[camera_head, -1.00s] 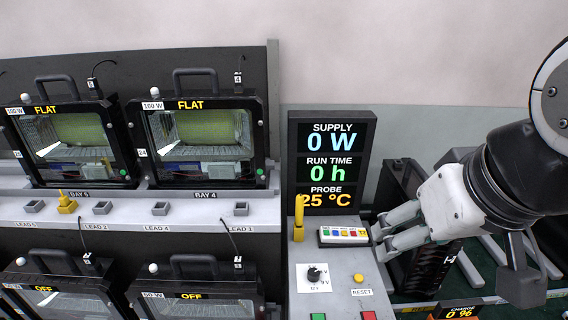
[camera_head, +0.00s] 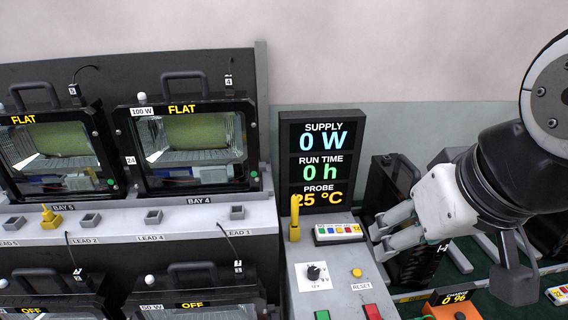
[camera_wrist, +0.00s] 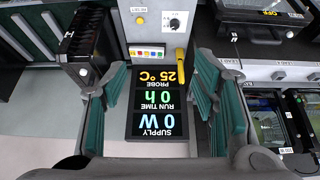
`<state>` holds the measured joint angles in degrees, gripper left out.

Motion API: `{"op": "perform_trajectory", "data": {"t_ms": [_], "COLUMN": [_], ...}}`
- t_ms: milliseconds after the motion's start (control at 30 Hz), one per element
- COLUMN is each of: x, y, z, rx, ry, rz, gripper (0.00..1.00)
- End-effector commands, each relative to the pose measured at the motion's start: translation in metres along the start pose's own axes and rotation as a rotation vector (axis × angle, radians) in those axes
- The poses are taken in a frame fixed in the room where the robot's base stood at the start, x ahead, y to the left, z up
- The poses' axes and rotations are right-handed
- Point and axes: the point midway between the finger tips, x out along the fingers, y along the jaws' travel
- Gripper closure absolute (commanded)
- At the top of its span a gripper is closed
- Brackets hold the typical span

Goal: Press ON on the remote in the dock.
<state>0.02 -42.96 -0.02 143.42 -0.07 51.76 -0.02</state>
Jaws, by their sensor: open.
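A small white remote (camera_head: 340,233) with a row of coloured buttons lies at the top of the grey console (camera_head: 333,264), below the display. It also shows in the wrist view (camera_wrist: 147,53), upside down, beyond the gap between my fingers. The button lettering is too small to read. My gripper (camera_head: 381,239) is open and empty, just right of the remote in the head view and apart from it. In the wrist view its green-padded fingers (camera_wrist: 161,72) stand wide apart. I cannot tell whether a separate dock holds the remote.
A display panel (camera_head: 323,163) stands behind the console, reading 0 W, 0 h and 25 °C. A yellow probe (camera_head: 295,217) stands upright left of the remote. A knob (camera_head: 314,272) and yellow reset button (camera_head: 357,272) lie below. Floodlight housings (camera_head: 193,145) fill the left.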

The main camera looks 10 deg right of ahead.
Motion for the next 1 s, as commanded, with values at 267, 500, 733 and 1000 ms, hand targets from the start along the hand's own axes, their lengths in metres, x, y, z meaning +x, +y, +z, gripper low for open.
{"op": "perform_trajectory", "data": {"t_ms": [267, 500, 733, 1000], "x": [0.0, 0.0, 0.0, 0.0], "y": [-0.0001, -0.0001, -0.0001, -0.0001], "z": [0.0, 0.0, 0.0, 0.0], "rx": [0.0, 0.0, 0.0, 0.0], "ry": [0.0, 0.0, 0.0, 0.0], "rz": [0.0, 0.0, 0.0, 0.0], "gripper": [1.0, 1.0, 1.0, 1.0]}}
